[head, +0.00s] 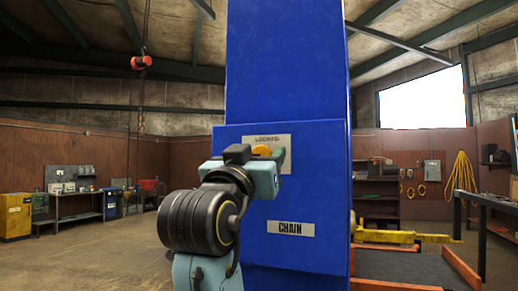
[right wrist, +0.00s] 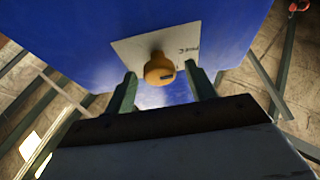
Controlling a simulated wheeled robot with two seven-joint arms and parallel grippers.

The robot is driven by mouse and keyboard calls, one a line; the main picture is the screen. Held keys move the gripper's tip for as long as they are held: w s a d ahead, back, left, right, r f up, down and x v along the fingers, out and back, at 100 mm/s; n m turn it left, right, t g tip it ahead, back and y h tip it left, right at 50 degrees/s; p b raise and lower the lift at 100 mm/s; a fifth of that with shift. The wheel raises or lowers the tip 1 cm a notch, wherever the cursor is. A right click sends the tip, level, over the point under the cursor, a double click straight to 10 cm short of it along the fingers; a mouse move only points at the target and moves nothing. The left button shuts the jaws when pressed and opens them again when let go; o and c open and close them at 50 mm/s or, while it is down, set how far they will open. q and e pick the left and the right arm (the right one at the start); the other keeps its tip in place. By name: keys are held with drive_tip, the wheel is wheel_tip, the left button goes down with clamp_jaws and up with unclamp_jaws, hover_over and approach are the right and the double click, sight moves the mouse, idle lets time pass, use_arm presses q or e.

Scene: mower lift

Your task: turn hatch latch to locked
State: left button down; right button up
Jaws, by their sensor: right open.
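The hatch latch is an orange-yellow knob (head: 263,150) on a pale plate (head: 283,140) marked LOCKED, on the front of a blue hatch panel (head: 315,185). My right gripper (head: 266,159) is in front of the plate and hides the lower part of the knob. In the right wrist view the knob (right wrist: 159,70) appears between the tips of my two open fingers (right wrist: 163,76), with a gap on both sides. I cannot tell whether the fingertips reach past its front. My left gripper is not in view.
A yellow-edged lift arm (head: 400,237) extends at the lower right. Workbenches and cabinets (head: 14,216) stand far behind, with open floor at left.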

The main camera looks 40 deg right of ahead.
drive_tip(key=shift+d, duration=0.1)
drive_tip(key=c, duration=1)
drive_tip(key=m+g+b, duration=0.2)
drive_tip(key=m, duration=0.4)
drive_tip(key=m+g+b, duration=0.2)
drive_tip(key=m+g, duration=0.1)
drive_tip(key=m, duration=0.3)
drive_tip(key=m+g+y+b, duration=0.1)
drive_tip(key=m+g+b, duration=0.1)
drive_tip(key=m, duration=0.4)
drive_tip(key=shift+w+r+m+g+b, duration=0.2)
drive_tip(key=shift+m+g+b, duration=0.15)
drive_tip(key=shift+g, duration=0.25)
drive_tip(key=shift+m+y+p, duration=0.55)
drive_tip(key=shift+m+y, duration=0.05)
drive_tip(key=shift+m, duration=1.25)
